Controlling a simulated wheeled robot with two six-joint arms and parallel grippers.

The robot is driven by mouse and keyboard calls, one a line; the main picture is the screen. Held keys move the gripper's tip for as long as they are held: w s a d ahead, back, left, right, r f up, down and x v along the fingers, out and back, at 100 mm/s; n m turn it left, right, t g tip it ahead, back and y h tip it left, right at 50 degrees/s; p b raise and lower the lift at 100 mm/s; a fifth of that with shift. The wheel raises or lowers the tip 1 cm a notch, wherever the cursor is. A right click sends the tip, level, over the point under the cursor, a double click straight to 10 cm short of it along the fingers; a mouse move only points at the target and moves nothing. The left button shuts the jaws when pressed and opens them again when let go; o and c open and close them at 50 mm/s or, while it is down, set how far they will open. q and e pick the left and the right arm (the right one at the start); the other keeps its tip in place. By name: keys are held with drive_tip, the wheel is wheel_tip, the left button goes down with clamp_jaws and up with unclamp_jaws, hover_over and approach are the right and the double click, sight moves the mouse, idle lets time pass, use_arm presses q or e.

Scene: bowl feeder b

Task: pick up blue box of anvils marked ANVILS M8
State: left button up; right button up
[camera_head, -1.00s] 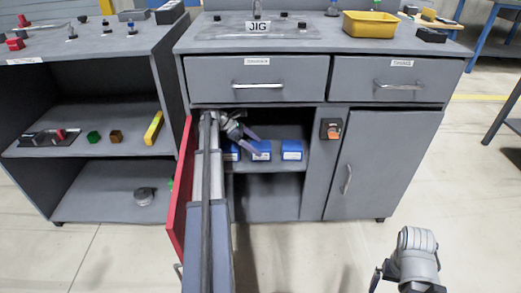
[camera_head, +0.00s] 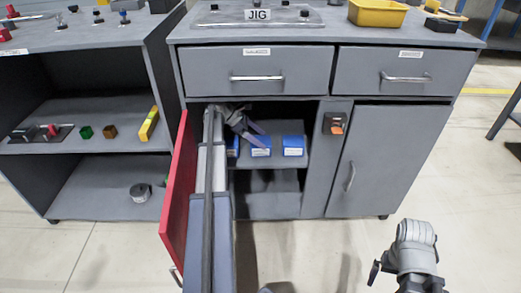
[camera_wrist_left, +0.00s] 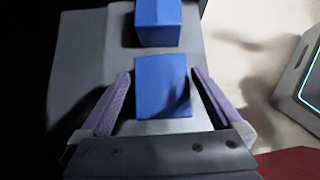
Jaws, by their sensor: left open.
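Three blue boxes stand in a row on the open cabinet's shelf: a left one (camera_head: 232,148) partly hidden by my arm, a middle one (camera_head: 260,147) and a right one (camera_head: 293,146). Their white labels are too small to read. My left gripper (camera_head: 258,136) reaches in from the left, at the middle box. In the left wrist view the gripper (camera_wrist_left: 163,95) is open, its purple fingers on either side of a blue box (camera_wrist_left: 163,80), apparently the middle one. Another blue box (camera_wrist_left: 158,25) stands beyond. My right gripper (camera_head: 376,272) is low at the right; its jaws are unclear.
The red door (camera_head: 178,195) stands open left of my left arm. The shelf (camera_head: 275,163) has a wall on its right with an orange switch (camera_head: 336,127). A closed door (camera_head: 375,160) is further right. A shelf unit (camera_head: 110,165) stands left.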

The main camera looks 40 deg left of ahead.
sight(268, 145)
use_arm(q)
drive_tip(key=shift+s+f+b+x, duration=0.15)
drive_tip(key=shift+b+x, duration=0.8)
drive_tip(key=shift+x, duration=0.15)
drive_tip(key=shift+s+f+b+x, duration=0.2)
drive_tip(key=shift+b+x, duration=0.7)
drive_tip(key=shift+x, duration=0.2)
drive_tip(key=shift+w+d+f, duration=0.15)
drive_tip(key=shift+w+f, duration=0.05)
drive_tip(key=shift+w, duration=0.1)
drive_tip(key=shift+r, duration=0.1)
drive_tip(key=c, duration=1.5)
